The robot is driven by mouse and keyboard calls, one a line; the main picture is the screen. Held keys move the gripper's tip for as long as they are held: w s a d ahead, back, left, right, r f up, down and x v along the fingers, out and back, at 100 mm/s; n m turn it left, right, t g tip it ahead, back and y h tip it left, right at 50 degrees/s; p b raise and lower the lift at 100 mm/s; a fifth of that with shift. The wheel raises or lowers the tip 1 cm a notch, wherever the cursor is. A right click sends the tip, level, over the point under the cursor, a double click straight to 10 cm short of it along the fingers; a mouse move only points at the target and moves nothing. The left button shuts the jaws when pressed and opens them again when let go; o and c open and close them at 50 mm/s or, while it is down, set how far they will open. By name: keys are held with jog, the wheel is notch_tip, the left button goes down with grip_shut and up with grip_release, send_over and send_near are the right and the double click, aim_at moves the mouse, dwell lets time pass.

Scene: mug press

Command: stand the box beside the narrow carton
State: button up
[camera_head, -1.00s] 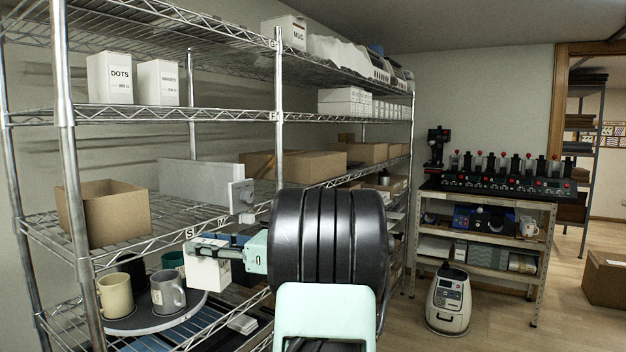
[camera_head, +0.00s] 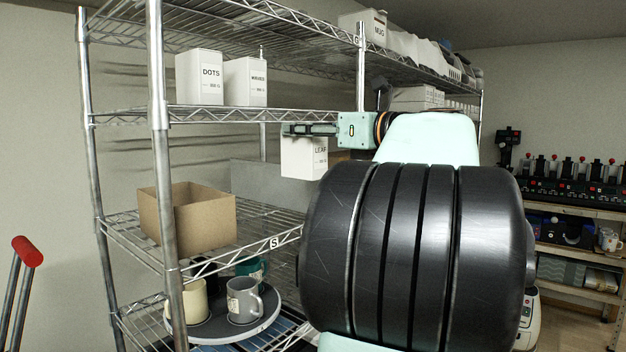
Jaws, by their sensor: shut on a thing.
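My gripper (camera_head: 310,130) is shut on the top of a white box (camera_head: 304,158) whose front label looks like LEAF. The box hangs upright in the air just below the level of the upper shelf (camera_head: 215,115), in front of the rack. Two white cartons stand side by side on that shelf, to the left of my gripper: one marked DOTS (camera_head: 199,78) and one whose label looks like WAVES (camera_head: 245,82). The WAVES carton looks slightly smaller; I cannot be sure which is the narrow carton. The shelf right of it looks bare up to the post.
An open brown cardboard box (camera_head: 188,222) stands on the shelf below. Mugs stand on a round tray (camera_head: 215,328) lower down. The rack's front post (camera_head: 158,150) and another post (camera_head: 361,75) stand near. My arm hides much of the rack's right side.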

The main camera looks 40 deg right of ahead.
jog(key=w+a+f, duration=0.2)
jog(key=w+f, duration=0.4)
jog(key=w+a+f, duration=0.3)
jog(key=w+f, duration=0.3)
jog(key=shift+w+a+f+b, duration=0.3)
jog(key=shift+w+f+b, duration=0.05)
jog(key=shift+f+b, duration=0.05)
jog(key=shift+f, duration=0.1)
jog(key=o, duration=1.5)
jog(key=shift+s, duration=0.1)
jog(key=s+d+b, duration=0.1)
jog(key=s, duration=1)
jog(key=shift+s+d, duration=0.35)
jog(key=shift+s, duration=0.05)
jog(key=shift+a, duration=0.1)
